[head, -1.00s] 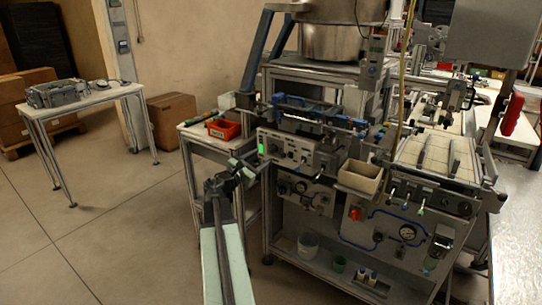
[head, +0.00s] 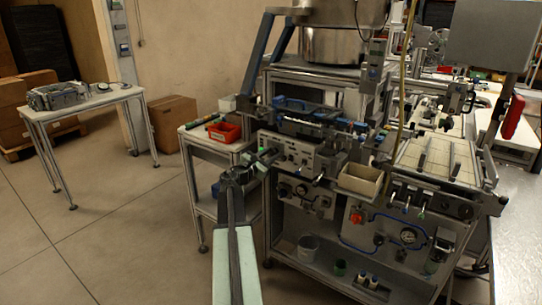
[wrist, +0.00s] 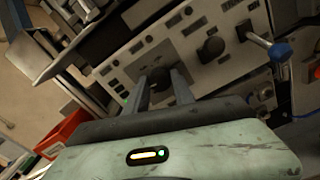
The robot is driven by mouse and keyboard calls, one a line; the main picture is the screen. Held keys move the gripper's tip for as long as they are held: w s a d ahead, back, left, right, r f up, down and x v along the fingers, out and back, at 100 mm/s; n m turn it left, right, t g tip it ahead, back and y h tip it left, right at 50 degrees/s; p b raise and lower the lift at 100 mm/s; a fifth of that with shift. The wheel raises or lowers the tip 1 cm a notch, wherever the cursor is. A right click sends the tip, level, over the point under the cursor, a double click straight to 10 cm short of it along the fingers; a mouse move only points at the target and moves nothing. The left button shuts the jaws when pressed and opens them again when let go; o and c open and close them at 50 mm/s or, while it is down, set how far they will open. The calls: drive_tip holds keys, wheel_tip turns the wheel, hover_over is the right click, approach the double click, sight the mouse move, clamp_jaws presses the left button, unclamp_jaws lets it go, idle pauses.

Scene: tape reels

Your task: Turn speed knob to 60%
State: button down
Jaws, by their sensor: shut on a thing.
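The control panel (head: 305,153) is on the front of the machine, and its tilted face with several dark knobs fills the middle of the wrist view. My gripper (wrist: 161,76) is at the panel's left part, its two fingers on either side of a round dark knob (wrist: 159,84) and shut on it. The labels are too small to read, so I cannot tell the knob's setting. A second dark knob (wrist: 211,48) sits to its right, clear of the fingers. In the head view my gripper (head: 265,157) covers the panel's left end.
A lever with a blue end (wrist: 281,51) sticks out from the panel to the right of the knobs. A red bin (head: 225,132) stands on the side table to the left. A beige box (head: 359,180) hangs at the machine's front right.

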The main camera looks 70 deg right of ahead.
drive_tip(key=m, duration=0.5)
drive_tip(key=shift+a+f+m, duration=0.1)
drive_tip(key=shift+a+m, duration=0.05)
drive_tip(key=shift+m, duration=0.15)
drive_tip(key=m, duration=0.5)
drive_tip(key=shift+s, duration=0.1)
drive_tip(key=m, duration=0.5)
drive_tip(key=shift+m, duration=0.4)
drive_tip(key=m, duration=0.4)
drive_tip(key=shift+m, duration=0.4)
drive_tip(key=c, duration=1.1)
unclamp_jaws()
drive_tip(key=shift+o, duration=0.2)
